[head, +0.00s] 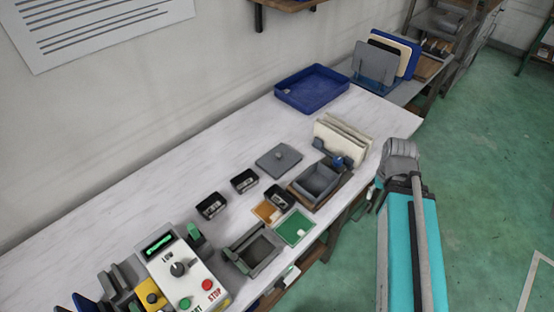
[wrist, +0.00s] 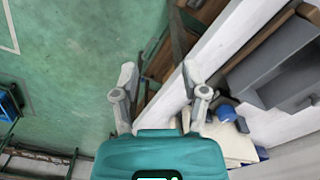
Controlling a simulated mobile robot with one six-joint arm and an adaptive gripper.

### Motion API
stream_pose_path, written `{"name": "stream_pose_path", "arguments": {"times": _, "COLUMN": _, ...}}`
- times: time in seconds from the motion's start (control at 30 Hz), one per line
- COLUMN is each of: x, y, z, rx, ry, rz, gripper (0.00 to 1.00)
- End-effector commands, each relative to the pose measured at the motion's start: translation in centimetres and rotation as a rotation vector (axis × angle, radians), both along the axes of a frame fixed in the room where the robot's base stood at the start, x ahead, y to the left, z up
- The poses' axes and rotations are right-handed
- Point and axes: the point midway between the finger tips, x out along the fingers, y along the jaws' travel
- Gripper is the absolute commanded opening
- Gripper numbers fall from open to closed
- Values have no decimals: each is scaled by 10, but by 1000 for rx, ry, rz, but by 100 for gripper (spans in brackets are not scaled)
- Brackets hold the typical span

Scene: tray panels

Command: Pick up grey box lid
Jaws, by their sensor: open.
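The grey box lid (head: 279,161) is a flat grey plate with a small knob on top. It lies on the white table in the head view, behind the open grey box (head: 318,180). I cannot make out the lid in the wrist view. My gripper (wrist: 160,88) is open and empty, with its two grey fingers spread over the table's front edge and the green floor. In the head view my arm is at the right, beside the table, and its fingers are mostly hidden. The lid is well to the left of my arm, apart from it.
A blue tray (head: 312,88) is at the back. Small black bins (head: 211,206) and a control box (head: 184,272) lie farther left. Bare table surrounds the lid's back and left.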

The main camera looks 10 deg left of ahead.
Motion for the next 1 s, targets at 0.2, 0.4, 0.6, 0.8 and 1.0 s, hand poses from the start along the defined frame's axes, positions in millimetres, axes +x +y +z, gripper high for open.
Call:
{"name": "stream_pose_path", "arguments": {"times": 0.2, "x": 0, "y": 0, "z": 0, "rx": 0, "ry": 0, "rz": 0, "gripper": 57}}
{"name": "stream_pose_path", "arguments": {"times": 0.4, "x": 4, "y": 3, "z": 1, "rx": 0, "ry": 0, "rz": 17, "gripper": 73}}
{"name": "stream_pose_path", "arguments": {"times": 0.6, "x": 24, "y": 37, "z": 8, "rx": 0, "ry": 0, "rz": 121, "gripper": 73}}
{"name": "stream_pose_path", "arguments": {"times": 0.8, "x": 61, "y": 85, "z": 21, "rx": 0, "ry": 0, "rz": 361, "gripper": 73}}
{"name": "stream_pose_path", "arguments": {"times": 1.0, "x": 101, "y": 153, "z": 36, "rx": 1, "ry": 0, "rz": 679, "gripper": 73}}
